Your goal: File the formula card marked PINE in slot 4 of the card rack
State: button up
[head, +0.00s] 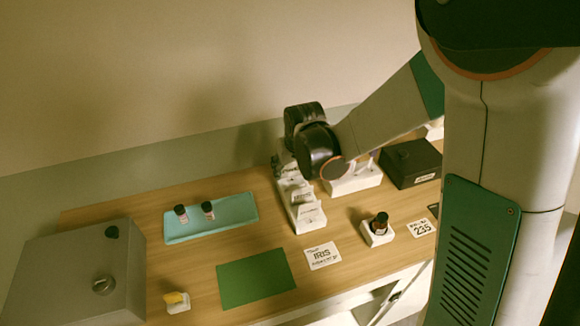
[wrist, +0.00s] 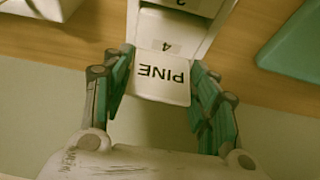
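The white PINE card (wrist: 162,84) shows upside down in the wrist view, at the end of the white card rack (wrist: 206,8) just below the label 4. It seems to sit in or at slot 4; how deep is hidden. My gripper (wrist: 162,62) has one finger along each side edge of the card, with the tips very close to it. I cannot tell whether the pads press on the card. In the head view the rack (head: 308,217) runs away from the front, and my wrist covers its far end, hiding the gripper and the card.
An IRIS card (head: 322,256) lies before the rack. A dark bottle (head: 380,223) stands in a white holder to its right, near a 235 card (head: 422,228). A teal tray (head: 235,228) with two bottles, a green mat (head: 255,278) and a grey box (head: 70,280) are left. A black box (head: 410,163) is behind right.

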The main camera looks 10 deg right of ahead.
jog(key=shift+o, duration=0.5)
jog(key=shift+r, duration=0.1)
jog(key=shift+r, duration=0.25)
jog(key=p+v, duration=0.3)
jog(key=v, duration=0.9)
jog(key=s+d+r+t, duration=0.1)
jog(key=s+d+r, duration=0.1)
jog(key=s, duration=0.4)
jog(key=s+d+r+m+t, duration=0.1)
jog(key=s+d+r, duration=0.2)
jog(key=s+d, duration=0.2)
jog(key=s+d+r+m+h, duration=0.1)
jog(key=s+d+r, duration=0.2)
jog(key=s, duration=0.5)
jog(key=shift+s+d+t, duration=0.4)
jog(key=shift+d, duration=0.25)
notch_tip(320, 180, down, 8)
jog(key=b, duration=0.8)
